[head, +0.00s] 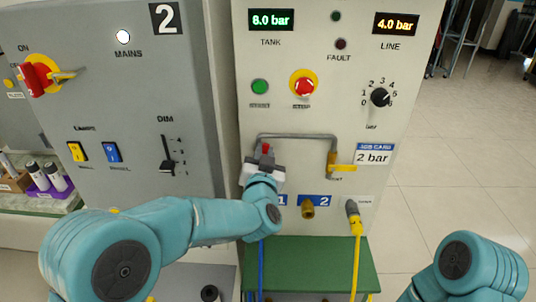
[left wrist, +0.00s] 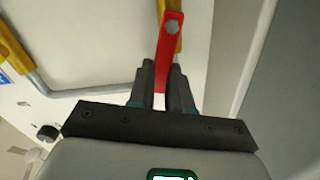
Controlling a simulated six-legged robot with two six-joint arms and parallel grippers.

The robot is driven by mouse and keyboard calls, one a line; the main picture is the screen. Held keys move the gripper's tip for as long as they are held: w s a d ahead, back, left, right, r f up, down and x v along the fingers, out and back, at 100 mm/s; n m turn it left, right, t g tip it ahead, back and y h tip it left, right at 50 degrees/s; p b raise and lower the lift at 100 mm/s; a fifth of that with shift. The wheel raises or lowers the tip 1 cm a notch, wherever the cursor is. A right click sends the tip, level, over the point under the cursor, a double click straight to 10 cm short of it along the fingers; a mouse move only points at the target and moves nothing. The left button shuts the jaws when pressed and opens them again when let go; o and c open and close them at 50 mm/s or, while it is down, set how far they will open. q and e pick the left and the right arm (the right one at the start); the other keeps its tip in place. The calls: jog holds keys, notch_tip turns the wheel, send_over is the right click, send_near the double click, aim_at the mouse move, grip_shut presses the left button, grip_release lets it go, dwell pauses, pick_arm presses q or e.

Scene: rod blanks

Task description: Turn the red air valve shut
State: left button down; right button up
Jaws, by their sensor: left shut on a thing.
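The red air valve handle (head: 266,148) is at the left end of the grey pipe on the panel; only a small part shows in the head view. My left gripper (head: 264,160) covers the rest. In the left wrist view the red lever (left wrist: 172,38) runs from its pivot bolt down between the two dark fingers (left wrist: 165,85), which are shut on it. Brass-yellow pipe shows behind the lever. The lever's exact angle to the pipe is hard to tell. My right arm shows at the lower right of the head view, but its gripper does not.
Below are a brass port (head: 308,208) and a yellow hose (head: 356,250). A red stop button (head: 302,85) and a selector knob (head: 380,97) sit above.

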pick_arm(q)
jog(key=d+m, duration=0.1)
jog(key=m, duration=0.1)
jog(key=f+m, duration=0.1)
jog(key=m, duration=0.1)
jog(key=d+m+p, duration=0.1)
jog(key=m, duration=0.1)
jog(key=shift+d+f, duration=0.2)
jog(key=shift+d, duration=0.1)
jog(key=m, duration=0.2)
jog(key=f+m, duration=0.1)
jog(key=d+f+m, duration=0.1)
jog(key=m, duration=0.1)
jog(key=shift+f+m, duration=0.1)
jog(key=shift+m, duration=0.2)
jog(key=shift+d+f+m, duration=0.15)
jog(key=shift+f+m, duration=0.65)
jog(key=shift+m, duration=0.7)
pick_arm(e)
jog(key=shift+v, duration=0.85)
pick_arm(q)
jog(key=shift+f, duration=0.1)
jog(key=c, duration=1)
grip_release()
jog(key=shift+s, duration=0.1)
jog(key=shift+c, duration=0.2)
jog(key=shift+s, duration=0.1)
